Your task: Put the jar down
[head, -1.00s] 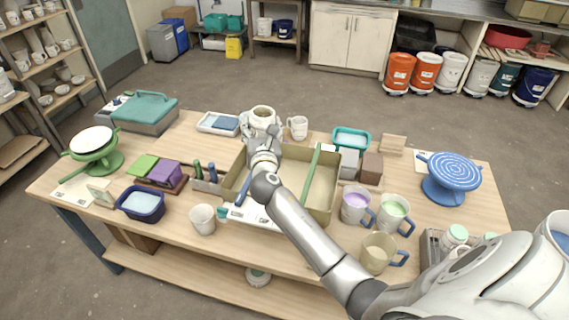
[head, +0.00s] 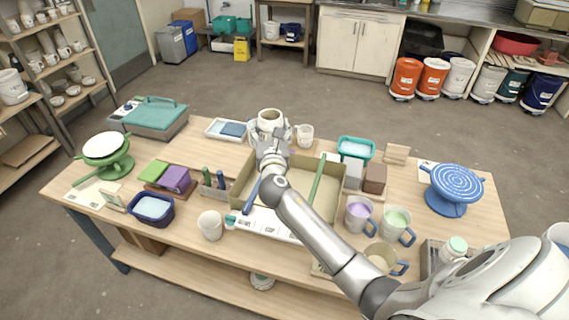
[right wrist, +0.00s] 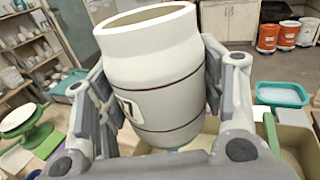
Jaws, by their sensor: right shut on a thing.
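The jar (head: 269,121) is cream-white, wide-mouthed and banded with thin dark lines; it is near the back edge of the table in the head view. In the right wrist view the jar (right wrist: 155,80) fills the middle, slightly tilted in the picture, its open mouth at the top. My right gripper (head: 270,134) is shut on the jar, one finger pad on each side of its body. The gripper hides the jar's lower part in the head view, so I cannot tell whether its base touches the table. My left gripper is not in view.
A tan open box (head: 328,205) with a green stick lies under my right arm. A white mug (head: 305,135) stands just right of the jar, a white tray (head: 214,133) to its left. A teal tub (head: 355,149) is farther right.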

